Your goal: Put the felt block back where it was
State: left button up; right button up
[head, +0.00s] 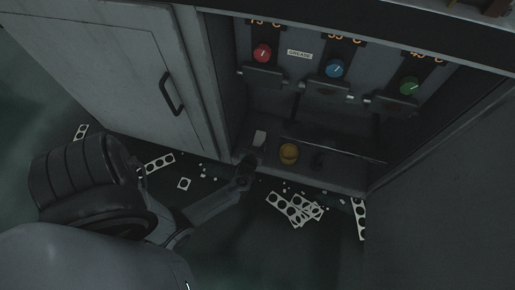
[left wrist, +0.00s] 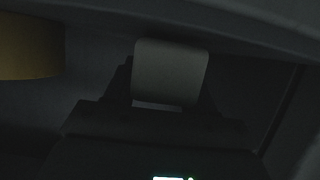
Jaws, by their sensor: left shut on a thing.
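The felt block (head: 259,138) is a small pale block at the left end of the recessed shelf. My left gripper (head: 253,152) reaches in from the left and is shut on it. In the left wrist view the felt block (left wrist: 170,72) shows as a grey rounded square between the dark fingers (left wrist: 168,100). I cannot tell whether its underside touches the shelf. My right gripper is not in view.
A yellow round pot (head: 288,153) stands on the shelf (head: 345,169) just right of the block. A small dark object (head: 317,160) stands further right. Red, blue and green knobs sit above. Punched strips (head: 293,208) and scraps litter the floor.

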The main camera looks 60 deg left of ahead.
pick_arm(q)
jog(key=shift+s+a+f, duration=0.1)
jog(key=shift+a, duration=0.05)
jog(key=shift+w+f, duration=0.1)
jog(key=shift+w, duration=0.1)
jog(key=o, duration=0.6)
jog(key=shift+f, duration=0.1)
jog(key=o, duration=0.4)
jog(key=shift+s, duration=0.1)
